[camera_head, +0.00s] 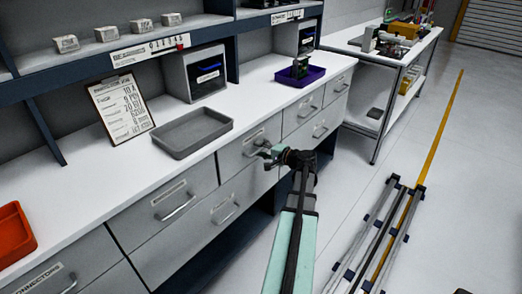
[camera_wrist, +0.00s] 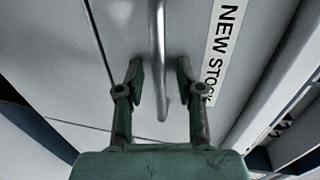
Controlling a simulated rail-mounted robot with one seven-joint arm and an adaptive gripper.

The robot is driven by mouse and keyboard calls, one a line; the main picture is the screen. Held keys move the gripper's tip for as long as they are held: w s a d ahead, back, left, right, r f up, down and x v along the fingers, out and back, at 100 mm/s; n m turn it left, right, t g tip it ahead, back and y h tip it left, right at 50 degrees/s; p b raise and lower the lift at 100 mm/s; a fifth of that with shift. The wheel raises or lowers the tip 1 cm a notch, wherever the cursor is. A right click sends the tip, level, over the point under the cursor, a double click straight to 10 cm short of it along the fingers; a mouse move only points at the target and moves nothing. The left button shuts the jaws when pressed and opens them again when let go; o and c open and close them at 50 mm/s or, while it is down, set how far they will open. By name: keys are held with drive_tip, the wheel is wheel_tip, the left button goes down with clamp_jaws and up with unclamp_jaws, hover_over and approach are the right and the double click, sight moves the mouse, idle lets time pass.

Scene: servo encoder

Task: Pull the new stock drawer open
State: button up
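The new stock drawer (camera_head: 232,160) is a grey drawer front under the white worktop, and it looks flush with its neighbours. In the wrist view its front (camera_wrist: 125,35) carries a white label (camera_wrist: 223,45) reading "NEW STOCK". Its metal bar handle (camera_wrist: 158,50) runs up the middle of the wrist view. My gripper (camera_wrist: 160,75) is open, with one green finger on each side of the handle. Gaps show between the fingers and the bar. In the head view my gripper (camera_head: 267,156) is at this drawer's front and hides part of its handle.
A grey tray (camera_head: 195,133), a clipboard (camera_head: 122,108) and a purple tray (camera_head: 300,78) stand on the worktop. An orange bin (camera_head: 13,235) is at the left. Other handled drawers (camera_head: 165,200) surround this one.

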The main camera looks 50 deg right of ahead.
clamp_jaws()
drive_tip(key=shift+s, duration=0.15)
drive_tip(key=f+b+v, duration=0.1)
drive_tip(key=f+v, duration=0.2)
drive_tip(key=v, duration=1.1)
drive_tip(key=s+f+b+v, duration=0.1)
drive_tip(key=f+v, duration=0.1)
drive_tip(key=v, duration=1.2)
drive_tip(key=shift+f, duration=0.35)
unclamp_jaws()
drive_tip(key=shift+s, duration=0.15)
drive_tip(key=v, duration=1.1)
drive_tip(key=shift+s, duration=0.4)
drive_tip(key=shift+r, duration=0.1)
